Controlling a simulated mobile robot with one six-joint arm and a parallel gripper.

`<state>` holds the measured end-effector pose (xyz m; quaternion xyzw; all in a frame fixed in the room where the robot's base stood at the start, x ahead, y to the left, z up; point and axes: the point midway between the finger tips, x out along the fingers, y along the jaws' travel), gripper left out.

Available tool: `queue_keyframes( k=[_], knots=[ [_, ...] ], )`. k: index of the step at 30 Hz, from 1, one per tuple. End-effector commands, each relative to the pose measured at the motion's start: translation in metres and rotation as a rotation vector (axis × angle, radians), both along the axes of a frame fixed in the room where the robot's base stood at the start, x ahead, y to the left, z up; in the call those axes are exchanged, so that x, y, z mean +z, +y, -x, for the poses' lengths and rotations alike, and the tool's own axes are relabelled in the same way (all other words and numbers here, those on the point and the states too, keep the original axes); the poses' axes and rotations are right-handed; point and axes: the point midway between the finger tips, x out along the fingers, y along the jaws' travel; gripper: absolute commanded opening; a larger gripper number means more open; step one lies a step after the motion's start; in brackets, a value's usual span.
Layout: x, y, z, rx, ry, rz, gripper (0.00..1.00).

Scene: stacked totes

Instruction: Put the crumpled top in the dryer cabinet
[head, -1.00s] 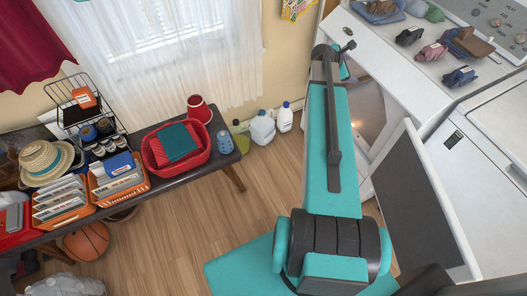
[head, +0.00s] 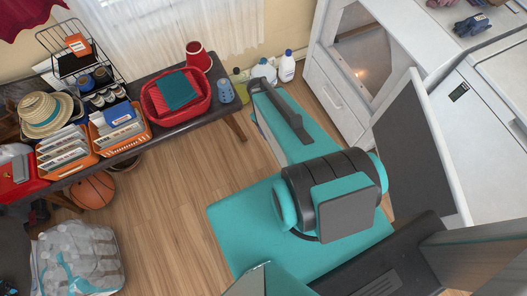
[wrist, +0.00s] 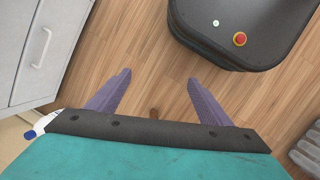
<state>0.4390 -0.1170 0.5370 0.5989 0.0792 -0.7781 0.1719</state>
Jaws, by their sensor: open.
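A crumpled dark blue cloth (head: 471,23) lies on the white top at the upper right of the head view, with a reddish cloth (head: 440,3) cut by the top edge. I cannot tell which is the crumpled top. The white cabinet (head: 312,75) left of them has an open compartment with a lit interior; a grey-panelled door (head: 412,150) stands open beside it. My gripper (wrist: 159,78) is open and empty above the wood floor in the wrist view. It is hidden behind my arm in the head view.
A dark bench (head: 150,150) at left holds a red basin (head: 170,102), orange baskets (head: 128,133) and a straw hat (head: 45,112). White bottles (head: 286,68) stand by the wall. A basketball (head: 92,190) and a clear bag (head: 78,258) are on the floor.

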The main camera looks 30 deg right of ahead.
Motion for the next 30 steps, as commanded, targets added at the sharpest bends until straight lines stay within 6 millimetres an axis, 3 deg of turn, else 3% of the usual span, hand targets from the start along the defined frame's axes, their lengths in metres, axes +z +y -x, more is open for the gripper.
queue_keyframes(
  k=[1,6,12,17,30],
  knots=[
    [-0.008,0.019,0.02,-0.04,0.03,-0.016,0.73],
    [-0.027,0.072,0.079,-0.199,0.127,-0.046,0.73],
    [-0.035,0.109,0.13,-0.332,0.217,-0.045,0.73],
    [-0.037,0.116,0.142,-0.37,0.242,-0.041,0.73],
    [-0.037,0.116,0.142,-0.371,0.242,-0.041,0.76]
  ],
)
